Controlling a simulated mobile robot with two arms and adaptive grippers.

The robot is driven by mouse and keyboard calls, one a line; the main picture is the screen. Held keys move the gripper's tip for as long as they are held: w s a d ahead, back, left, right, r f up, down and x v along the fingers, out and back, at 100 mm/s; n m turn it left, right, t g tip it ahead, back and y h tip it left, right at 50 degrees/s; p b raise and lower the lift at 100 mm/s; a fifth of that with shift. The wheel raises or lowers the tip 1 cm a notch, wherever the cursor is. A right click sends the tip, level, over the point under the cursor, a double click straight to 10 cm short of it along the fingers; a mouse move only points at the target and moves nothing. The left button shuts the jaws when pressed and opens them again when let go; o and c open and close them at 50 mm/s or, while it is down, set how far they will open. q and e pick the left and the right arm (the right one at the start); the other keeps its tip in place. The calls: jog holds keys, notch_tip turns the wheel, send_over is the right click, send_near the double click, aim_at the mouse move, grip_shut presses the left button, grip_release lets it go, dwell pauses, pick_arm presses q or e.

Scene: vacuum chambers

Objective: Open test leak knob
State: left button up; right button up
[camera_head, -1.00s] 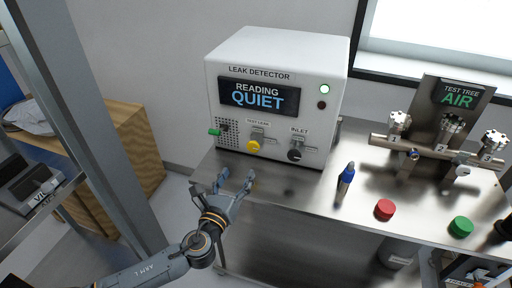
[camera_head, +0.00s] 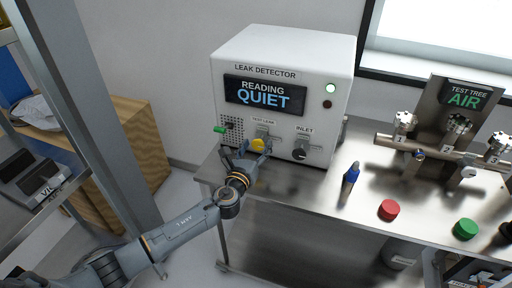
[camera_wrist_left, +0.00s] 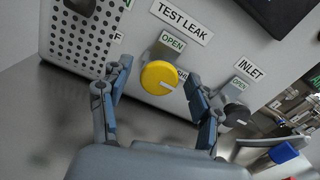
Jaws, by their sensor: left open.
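The yellow test leak knob (camera_head: 258,144) is on the front of the white leak detector (camera_head: 284,60), under a TEST LEAK label. In the left wrist view the round yellow knob (camera_wrist_left: 159,77) shows with an OPEN label above it and a partly hidden label at its lower right. My left gripper (camera_head: 248,149) is in front of the knob. Its fingers (camera_wrist_left: 157,90) are open, one on each side of the knob, with a gap on the left; I cannot tell whether the right finger touches it. The detector's screen reads QUIET. My right gripper is not in view.
The dark inlet knob (camera_head: 301,150) is just right of the test leak knob.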

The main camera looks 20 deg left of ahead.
pick_arm(q)
jog(key=c, duration=1.2)
jog(key=shift+f+n, duration=0.1)
jog(key=shift+n, duration=0.2)
jog(key=n+b, duration=0.1)
jog(key=n, duration=0.1)
jog(key=shift+n, duration=0.4)
jog(key=n+b, duration=0.2)
jog(key=n, duration=0.3)
jog(key=shift+a+f+n, duration=0.1)
jog(key=shift+a+n, duration=0.05)
jog(key=shift+n, duration=0.15)
jog(key=n, duration=0.4)
jog(key=shift+f+n, duration=0.1)
jog(key=shift+n, duration=2.3)
